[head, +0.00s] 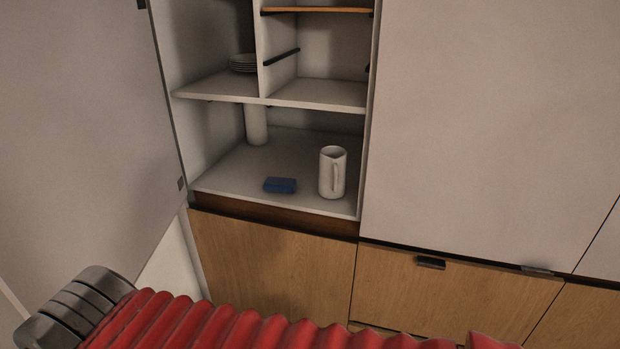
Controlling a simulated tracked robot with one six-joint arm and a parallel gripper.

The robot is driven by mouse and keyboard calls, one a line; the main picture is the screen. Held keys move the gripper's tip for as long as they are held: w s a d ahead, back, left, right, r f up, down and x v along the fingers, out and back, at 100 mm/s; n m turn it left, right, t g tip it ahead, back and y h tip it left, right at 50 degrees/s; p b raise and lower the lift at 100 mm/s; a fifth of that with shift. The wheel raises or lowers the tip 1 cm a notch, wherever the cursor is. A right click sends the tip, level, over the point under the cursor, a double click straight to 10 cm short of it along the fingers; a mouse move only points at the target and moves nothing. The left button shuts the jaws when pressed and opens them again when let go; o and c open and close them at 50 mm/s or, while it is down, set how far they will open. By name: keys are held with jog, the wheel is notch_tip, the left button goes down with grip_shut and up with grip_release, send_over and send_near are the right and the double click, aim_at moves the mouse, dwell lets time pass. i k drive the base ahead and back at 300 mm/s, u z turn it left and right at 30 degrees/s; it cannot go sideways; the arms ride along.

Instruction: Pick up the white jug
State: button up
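The white jug (332,173) stands upright on the bottom shelf (235,175) of an open cupboard, near the shelf's front right. Its handle faces toward me and its spout is at the top. A red ribbed sleeve on my arm crosses the bottom of the head view, well below and in front of the cupboard. My gripper's fingers cannot be made out in this view, so I cannot see whether anything is in them.
A blue block (280,185) lies left of the jug. A white cylinder (257,125) stands farther back. Stacked plates (243,63) sit on the shelf above. The open door (90,130) bounds the left, a closed white panel (480,120) the right. Wooden fronts (275,265) lie below.

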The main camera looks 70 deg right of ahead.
aim_at(332, 159)
jog(key=u, duration=0.85)
jog(key=k, duration=1.3)
jog(key=z, duration=0.6)
jog(key=i, duration=1)
jog(key=z, duration=0.05)
